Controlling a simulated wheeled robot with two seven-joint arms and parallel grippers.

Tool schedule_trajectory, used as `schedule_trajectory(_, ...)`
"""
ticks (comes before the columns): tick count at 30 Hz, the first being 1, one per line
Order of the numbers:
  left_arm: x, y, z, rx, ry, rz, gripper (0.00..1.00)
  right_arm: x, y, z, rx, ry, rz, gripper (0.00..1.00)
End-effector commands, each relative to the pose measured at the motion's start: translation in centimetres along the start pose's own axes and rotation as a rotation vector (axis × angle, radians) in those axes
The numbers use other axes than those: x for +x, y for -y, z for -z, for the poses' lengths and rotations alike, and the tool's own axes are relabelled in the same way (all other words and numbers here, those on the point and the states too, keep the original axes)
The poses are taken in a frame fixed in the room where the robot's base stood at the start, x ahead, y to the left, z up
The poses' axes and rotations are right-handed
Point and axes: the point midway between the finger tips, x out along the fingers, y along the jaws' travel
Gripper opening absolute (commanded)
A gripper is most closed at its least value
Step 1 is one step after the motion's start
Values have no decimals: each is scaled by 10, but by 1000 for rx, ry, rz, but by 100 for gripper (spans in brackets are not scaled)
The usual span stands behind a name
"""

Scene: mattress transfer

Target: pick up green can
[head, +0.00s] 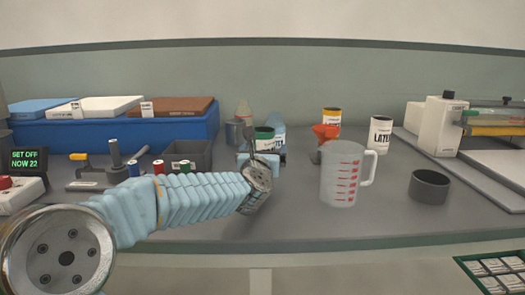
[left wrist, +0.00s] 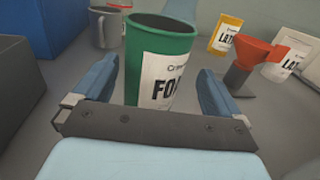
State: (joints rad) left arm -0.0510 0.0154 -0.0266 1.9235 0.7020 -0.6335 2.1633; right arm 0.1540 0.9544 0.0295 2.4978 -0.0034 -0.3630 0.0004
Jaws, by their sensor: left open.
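The green can (head: 264,133) stands upright on the bench, behind my left gripper (head: 262,157). In the left wrist view, the green can (left wrist: 160,62) has a white label and an open, dark top. The two blue fingers of my left gripper (left wrist: 155,88) are spread, one on each side of the can's lower part in the picture. I cannot tell whether either finger touches it. The can's base is hidden behind the gripper body. My right gripper is in neither view.
A grey metal mug (left wrist: 105,27) stands left of the can. A measuring jug (head: 342,175) and a dark cup (head: 429,187) are further right.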

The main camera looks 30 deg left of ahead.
Motion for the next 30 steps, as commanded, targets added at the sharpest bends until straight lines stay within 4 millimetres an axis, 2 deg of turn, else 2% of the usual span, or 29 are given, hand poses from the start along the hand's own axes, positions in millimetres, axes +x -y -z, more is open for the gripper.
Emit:
schedule_trajectory(9,45,-7,3,0,-2,0,98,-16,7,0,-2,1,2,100)
schedule_trajectory(12,51,-7,4,0,0,1,98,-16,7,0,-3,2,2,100)
schedule_trajectory(18,51,-7,5,0,0,1,98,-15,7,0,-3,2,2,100)
schedule_trajectory(20,51,-7,5,0,0,1,91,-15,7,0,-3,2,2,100)
schedule_trajectory(30,51,-7,4,0,0,1,39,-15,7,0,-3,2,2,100)
